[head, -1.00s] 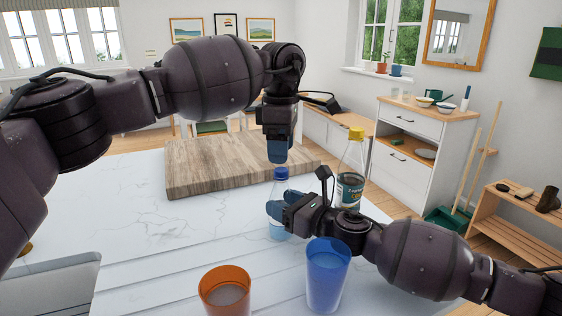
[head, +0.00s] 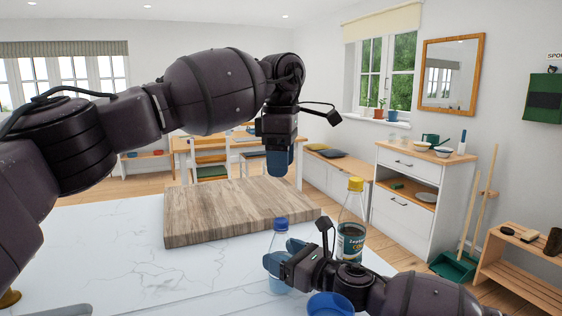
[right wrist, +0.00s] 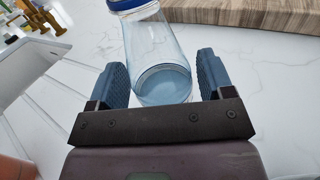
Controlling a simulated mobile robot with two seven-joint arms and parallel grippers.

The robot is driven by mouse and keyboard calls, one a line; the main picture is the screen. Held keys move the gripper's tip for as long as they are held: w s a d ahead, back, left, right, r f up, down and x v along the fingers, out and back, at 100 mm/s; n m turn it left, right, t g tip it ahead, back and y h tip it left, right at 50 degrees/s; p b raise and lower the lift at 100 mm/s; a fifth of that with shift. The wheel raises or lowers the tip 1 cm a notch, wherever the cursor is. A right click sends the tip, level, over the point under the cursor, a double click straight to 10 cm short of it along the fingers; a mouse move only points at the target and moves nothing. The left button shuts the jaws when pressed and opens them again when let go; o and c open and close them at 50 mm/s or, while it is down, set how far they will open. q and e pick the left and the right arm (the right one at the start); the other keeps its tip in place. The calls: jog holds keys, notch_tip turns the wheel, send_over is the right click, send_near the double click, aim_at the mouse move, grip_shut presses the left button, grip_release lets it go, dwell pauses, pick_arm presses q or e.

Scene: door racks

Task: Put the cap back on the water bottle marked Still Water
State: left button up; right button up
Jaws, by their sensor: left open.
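A clear, bluish bottle (head: 278,243) with a blue cap (head: 280,222) on its neck stands upright on the white marble counter. I cannot read a label on it or tell how firmly the cap sits. My right gripper (head: 279,264) is around the lower part of this bottle. In the right wrist view the bottle (right wrist: 155,45) is between the blue fingers, with a small gap on each side, so the gripper is open. My left gripper (head: 280,163) points down above the cap, clear of it, open and empty.
A yellow-capped bottle with a dark label (head: 352,228) stands just right of my right gripper. A blue cup (head: 330,305) is at the bottom edge. A wooden board (head: 235,212) lies behind the bottle.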

jog(key=shift+o, duration=0.9)
jog(key=p+v, duration=0.1)
jog(key=v, duration=0.8)
jog(key=shift+s+d, duration=0.1)
jog(key=shift+d, duration=0.1)
pick_arm(q)
jog(key=shift+s+r, duration=0.25)
jog(key=shift+r, duration=0.6)
jog(key=shift+s+r, duration=0.25)
jog(key=shift+r, duration=0.6)
pick_arm(e)
jog(key=shift+s+d, duration=0.4)
jog(key=shift+d, duration=0.1)
